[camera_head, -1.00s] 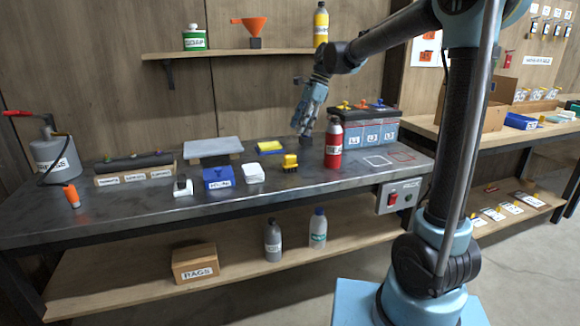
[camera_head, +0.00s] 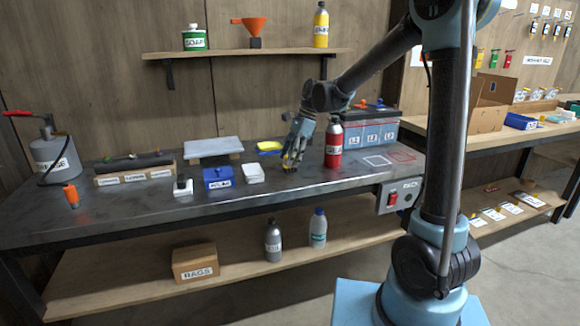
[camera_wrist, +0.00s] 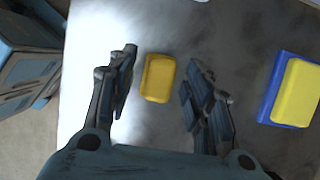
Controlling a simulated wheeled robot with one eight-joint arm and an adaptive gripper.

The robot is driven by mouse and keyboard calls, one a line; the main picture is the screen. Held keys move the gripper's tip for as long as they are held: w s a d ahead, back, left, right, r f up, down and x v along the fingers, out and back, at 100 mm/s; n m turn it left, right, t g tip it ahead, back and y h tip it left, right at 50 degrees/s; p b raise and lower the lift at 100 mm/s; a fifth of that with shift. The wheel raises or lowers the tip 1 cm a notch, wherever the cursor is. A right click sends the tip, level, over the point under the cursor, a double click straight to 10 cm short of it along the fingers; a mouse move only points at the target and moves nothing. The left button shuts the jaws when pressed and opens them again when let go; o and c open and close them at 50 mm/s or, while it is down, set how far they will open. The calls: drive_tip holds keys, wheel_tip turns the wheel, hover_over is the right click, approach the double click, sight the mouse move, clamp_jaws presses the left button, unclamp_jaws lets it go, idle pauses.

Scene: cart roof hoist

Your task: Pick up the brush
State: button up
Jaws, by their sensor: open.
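The brush (camera_wrist: 158,78) shows from above in the wrist view as a yellow block with rounded corners. It lies on the grey metal bench, between the two fingers of my gripper (camera_wrist: 160,85). The fingers are apart, with clear gaps on both sides of the brush. In the head view my gripper (camera_head: 290,160) points down over the brush's place and mostly hides it. The brush's black bristles, under the yellow top, are hidden now.
A red bottle (camera_head: 333,145) stands close to the right of my gripper. A yellow pad on a blue base (camera_wrist: 295,92) lies nearby. A white container (camera_head: 253,174) and a blue box (camera_head: 218,178) stand to the left. A battery (camera_head: 372,133) is behind right.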

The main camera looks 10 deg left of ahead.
drive_tip(key=shift+s+a+f, duration=0.1)
drive_tip(key=shift+f, duration=0.2)
clamp_jaws()
wheel_tip(320, 180, up, 10)
idle(0.7)
